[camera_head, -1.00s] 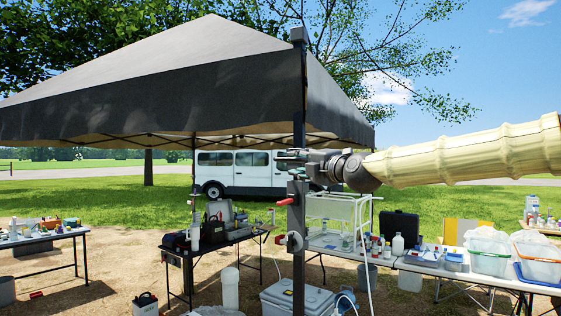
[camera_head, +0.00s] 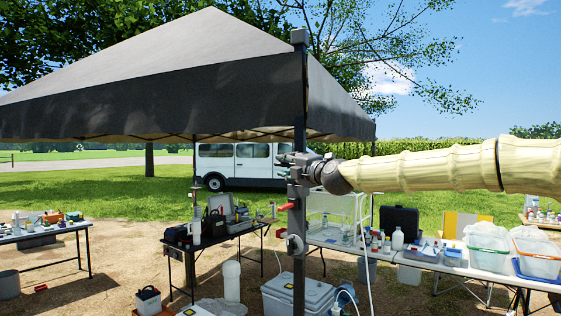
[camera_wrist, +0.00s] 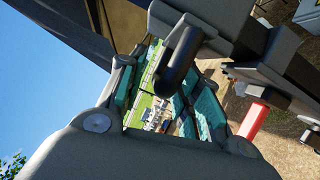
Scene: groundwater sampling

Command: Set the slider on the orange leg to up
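The near canopy leg (camera_head: 300,105) is a dark upright post; no orange shows on its shaft. A grey slider block (camera_head: 297,193) sits on it partway up, with a red lever (camera_head: 287,206) sticking out left. The red lever also shows at the right in the wrist view (camera_wrist: 253,120). My gripper (camera_head: 290,160) is at the leg, just above the slider block. In the wrist view its teal-padded fingers (camera_wrist: 165,95) stand apart, with ground and tables seen between them. A dark rounded bar (camera_wrist: 180,55) crosses near the fingers; I cannot tell whether they touch it.
A lower bracket (camera_head: 295,244) with a red-tipped knob is on the same leg. The dark canopy (camera_head: 160,100) hangs over the area. Tables with gear stand behind, and a white cooler (camera_head: 285,294) sits at the leg's foot. A white van (camera_head: 235,165) is parked beyond.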

